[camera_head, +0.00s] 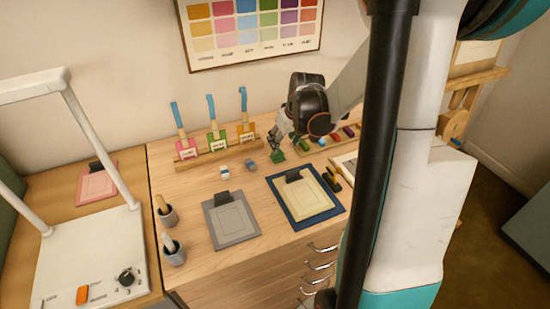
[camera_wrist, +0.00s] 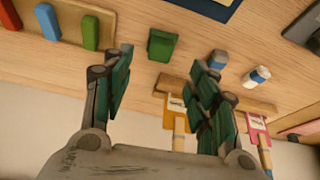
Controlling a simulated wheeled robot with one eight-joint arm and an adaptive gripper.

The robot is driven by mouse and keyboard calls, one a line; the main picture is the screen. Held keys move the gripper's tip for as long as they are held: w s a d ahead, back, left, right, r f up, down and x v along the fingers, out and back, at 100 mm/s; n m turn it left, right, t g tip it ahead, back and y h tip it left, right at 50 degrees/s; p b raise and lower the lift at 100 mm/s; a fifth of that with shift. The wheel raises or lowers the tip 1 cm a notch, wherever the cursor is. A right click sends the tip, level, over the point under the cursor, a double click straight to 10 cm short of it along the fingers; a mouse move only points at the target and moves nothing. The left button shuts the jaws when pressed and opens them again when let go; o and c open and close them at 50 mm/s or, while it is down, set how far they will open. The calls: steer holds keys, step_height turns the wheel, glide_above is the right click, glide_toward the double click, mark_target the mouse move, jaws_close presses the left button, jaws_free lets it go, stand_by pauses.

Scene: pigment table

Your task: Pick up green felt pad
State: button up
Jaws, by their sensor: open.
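The green felt pad (camera_wrist: 162,44) is a small dark green block on the wooden table. In the wrist view it lies just beyond my fingertips, in line with the gap between them. My gripper (camera_wrist: 166,72) is open and empty, with one finger to each side of that gap. In the head view the pad (camera_head: 277,156) shows just below my gripper (camera_head: 284,139), partly covered by it. I cannot tell the exact height of the fingers above the table.
A tray of coloured bars (camera_wrist: 63,32) lies left of the pad in the wrist view. A wooden rack (camera_head: 190,160) with labelled brushes stands close by. Framed boards (camera_head: 282,206) lie in front.

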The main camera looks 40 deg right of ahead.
mark_target(279, 153)
steer(key=shift+w+b+x, duration=0.2)
steer(key=shift+b+x, duration=1.35)
steer(key=shift+x, duration=2.45)
steer(key=shift+r, duration=0.2)
steer(key=c, duration=1)
